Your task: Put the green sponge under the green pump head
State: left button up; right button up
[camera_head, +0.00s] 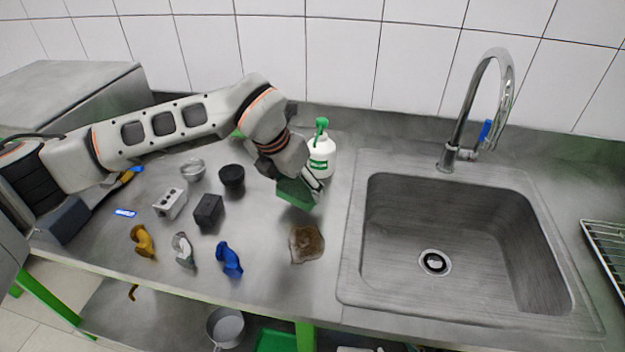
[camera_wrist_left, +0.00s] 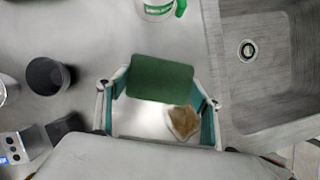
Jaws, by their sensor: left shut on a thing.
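The green sponge (camera_head: 297,194) is held in my left gripper (camera_head: 302,186), above the counter just in front of the pump bottle. In the left wrist view the sponge (camera_wrist_left: 160,79) sits between the fingertips of the left gripper (camera_wrist_left: 160,90). The white pump bottle (camera_head: 321,160) stands upright behind the gripper, near the wall, with its green pump head (camera_head: 321,126) on top. The bottle is partly hidden by the gripper. In the left wrist view only its lower part and some green (camera_wrist_left: 158,8) show at the top edge. My right gripper is not in view.
A brown sponge-like piece (camera_head: 306,244) lies on the counter in front of the gripper. A sink (camera_head: 420,220) with a faucet (camera_head: 466,130) is at right. A black cup (camera_head: 231,176), black block (camera_head: 208,211), grey block (camera_head: 170,203) and blue piece (camera_head: 229,260) stand left.

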aim_at(301, 184)
pick_arm(q)
jog(key=w+d, duration=0.2)
jog(key=w, duration=0.1)
jog(key=w+d, duration=0.1)
jog(key=w, duration=0.1)
jog(key=shift+d, duration=0.15)
jog(key=shift+f+p, duration=0.45)
jog(key=shift+f, duration=1.3)
jog(key=shift+f, duration=0.1)
jog(key=o, duration=0.7)
jog(key=shift+r, duration=0.55)
jog(key=v, duration=1.1)
jog(key=shift+s+b, duration=0.15)
jog(key=shift+b, duration=0.25)
